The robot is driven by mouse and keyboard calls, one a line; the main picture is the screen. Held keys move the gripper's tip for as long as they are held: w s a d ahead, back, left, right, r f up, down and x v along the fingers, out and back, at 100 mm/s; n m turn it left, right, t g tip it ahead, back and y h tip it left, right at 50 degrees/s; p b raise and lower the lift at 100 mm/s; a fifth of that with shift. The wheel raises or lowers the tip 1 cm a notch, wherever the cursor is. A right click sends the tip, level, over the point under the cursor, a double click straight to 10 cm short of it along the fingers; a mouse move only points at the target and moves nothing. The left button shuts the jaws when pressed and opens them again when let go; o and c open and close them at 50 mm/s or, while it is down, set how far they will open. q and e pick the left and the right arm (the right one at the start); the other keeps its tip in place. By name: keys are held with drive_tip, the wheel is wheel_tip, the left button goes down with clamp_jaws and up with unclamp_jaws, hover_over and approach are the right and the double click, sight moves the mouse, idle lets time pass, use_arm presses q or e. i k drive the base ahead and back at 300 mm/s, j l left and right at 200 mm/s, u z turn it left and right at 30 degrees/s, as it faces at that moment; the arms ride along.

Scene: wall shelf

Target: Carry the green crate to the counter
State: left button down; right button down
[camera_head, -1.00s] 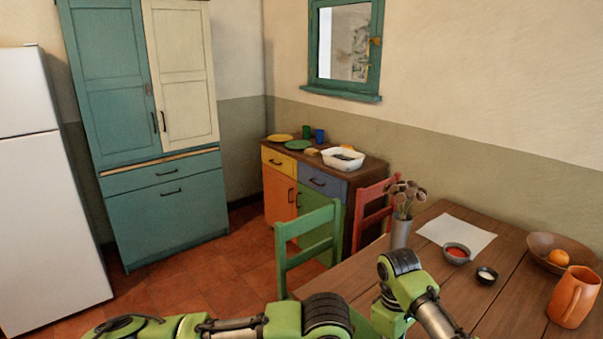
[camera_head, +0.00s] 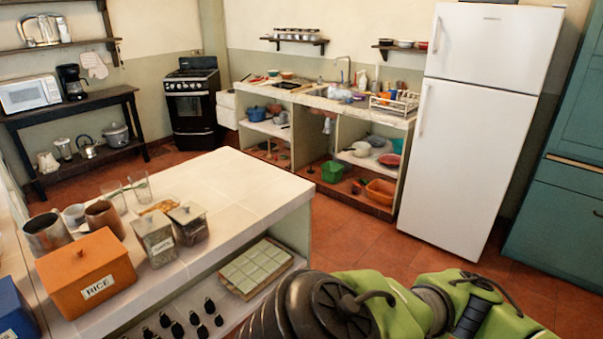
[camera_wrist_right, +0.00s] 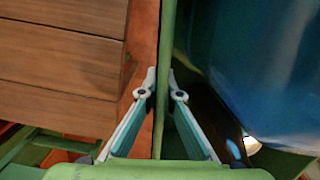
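In the right wrist view, my right gripper (camera_wrist_right: 162,82) has its two fingers closed on either side of a thin upright green wall (camera_wrist_right: 168,40), which looks like the rim of the green crate. A large, shiny blue thing (camera_wrist_right: 255,70) fills the space right of that wall, apparently inside the crate. The rest of the crate is out of view. The head view shows one of my green arms at the bottom, but neither gripper. A white-tiled counter (camera_head: 255,185) stands in the left foreground, and a sink counter (camera_head: 330,97) is at the back.
On the tiled counter stand an orange rice box (camera_head: 85,275), glass jars (camera_head: 153,236), metal pots (camera_head: 45,233) and glasses; its right part is clear. A fridge (camera_head: 480,130) and stove (camera_head: 191,105) are behind. Red floor (camera_head: 360,235) lies open between. Wooden planks (camera_wrist_right: 65,50) are beside my right gripper.

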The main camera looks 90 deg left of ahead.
sight(236, 193)
drive_tip(key=i+j+u, duration=0.15)
drive_tip(key=u, duration=0.4)
drive_tip(key=i+u, duration=0.4)
drive_tip(key=u, duration=0.15)
drive_tip(key=i+l+u, duration=0.1)
drive_tip(key=i+u, duration=0.15)
drive_tip(key=u, duration=0.3)
drive_tip(key=i+l+u, duration=0.2)
drive_tip(key=u, duration=0.35)
drive_tip(key=i+l+u, duration=0.25)
drive_tip(key=u, duration=0.35)
drive_tip(key=i+l+u, duration=0.1)
drive_tip(key=l+u, duration=0.8)
drive_tip(key=u, duration=0.2)
drive_tip(key=l+u, duration=0.55)
drive_tip(key=j, duration=0.05)
